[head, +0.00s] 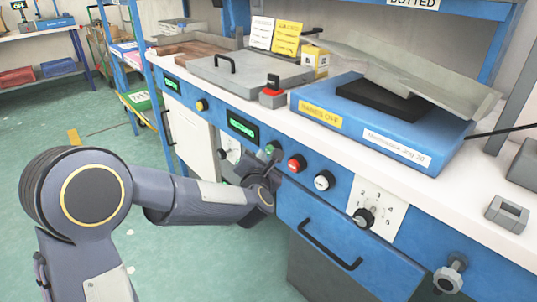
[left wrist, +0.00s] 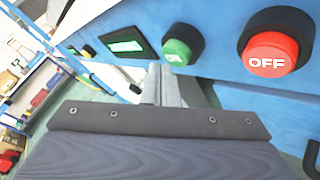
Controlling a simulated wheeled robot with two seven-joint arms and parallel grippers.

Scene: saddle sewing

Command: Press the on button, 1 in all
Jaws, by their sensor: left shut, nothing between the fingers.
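The on button is green (head: 270,147) with a dark collar, on the blue front panel of the workbench. It also shows in the left wrist view (left wrist: 178,51), with part of its white lettering visible. My left gripper (head: 272,162) is shut and empty, its fingertips right at the lower edge of the green button. In the left wrist view the fingertips (left wrist: 162,75) are just below and left of the button; I cannot tell whether they touch it. The red OFF button (head: 296,163) is to the right of it, also clear in the left wrist view (left wrist: 270,54).
A green display (head: 242,128) is left of the button. A white button (head: 323,180), a numbered dial (head: 365,216) and a drawer handle (head: 329,244) lie to the right. A red-topped stop button (head: 272,92) stands on the bench above.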

